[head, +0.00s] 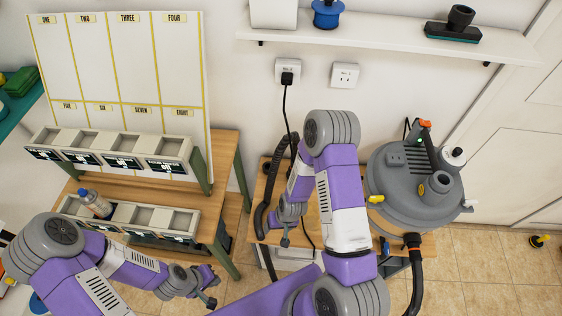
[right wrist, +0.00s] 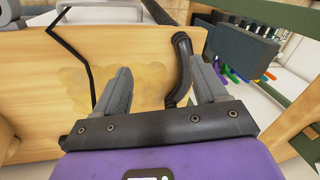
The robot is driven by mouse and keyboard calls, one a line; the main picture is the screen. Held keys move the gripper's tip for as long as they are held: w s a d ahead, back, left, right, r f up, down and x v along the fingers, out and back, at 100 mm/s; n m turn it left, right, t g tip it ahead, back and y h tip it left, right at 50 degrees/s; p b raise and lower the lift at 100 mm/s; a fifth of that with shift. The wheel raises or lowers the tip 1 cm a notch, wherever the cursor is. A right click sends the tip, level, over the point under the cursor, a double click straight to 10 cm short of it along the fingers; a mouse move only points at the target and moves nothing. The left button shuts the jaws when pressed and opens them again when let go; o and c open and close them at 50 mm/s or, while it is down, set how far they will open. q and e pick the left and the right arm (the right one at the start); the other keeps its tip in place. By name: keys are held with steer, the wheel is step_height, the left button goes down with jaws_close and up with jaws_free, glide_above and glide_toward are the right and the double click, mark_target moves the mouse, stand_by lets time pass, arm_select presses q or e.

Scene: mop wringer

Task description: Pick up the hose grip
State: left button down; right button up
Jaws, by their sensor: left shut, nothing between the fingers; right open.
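The hose grip (head: 261,217) is a black curved tube lying along the left side of the small wooden table. In the right wrist view the hose grip (right wrist: 182,68) shows between my open fingers, much closer to the right-hand finger. My right gripper (head: 288,222) is open and empty above the table, just right of the hose grip; it also shows in the right wrist view (right wrist: 160,68). I cannot tell how far above it the fingertips are. My left gripper (head: 206,288) is shut and empty, low in front of the bin rack table.
A grey round machine (head: 385,190) stands at the table's right, a black hose (head: 414,268) hanging from it. A black cord (head: 286,112) runs down from the wall outlet. A rack of bins (head: 120,165) stands on the left table. A stained patch (right wrist: 150,78) marks the wood.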

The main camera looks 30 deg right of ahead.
steer(key=w+d+r+t+h+b, duration=0.1)
steer(key=w+d+r, duration=0.1)
steer(key=w+d, duration=0.4)
steer(key=w+d+r+h, duration=0.1)
steer(key=w+d+r, duration=0.1)
steer(key=w+d, duration=0.4)
steer(key=w+d+r+m+t+h+b, duration=0.1)
steer(key=w+d+r, duration=0.1)
steer(key=w+d, duration=0.4)
steer(key=shift+w+r+t+h+b, duration=0.15)
steer(key=shift+w+r+h, duration=0.05)
steer(key=shift+w, duration=0.55)
steer(key=shift+w+r+t+h+b, duration=0.15)
steer(key=shift+w+r+h, duration=0.05)
steer(key=shift+w, duration=0.55)
steer(key=x, duration=0.2)
steer(key=b+x, duration=0.1)
steer(key=x, duration=0.4)
steer(key=shift+s+a+f, duration=0.15)
steer(key=shift+s+f, duration=0.05)
steer(key=shift+s, duration=0.05)
steer(key=shift+r, duration=0.1)
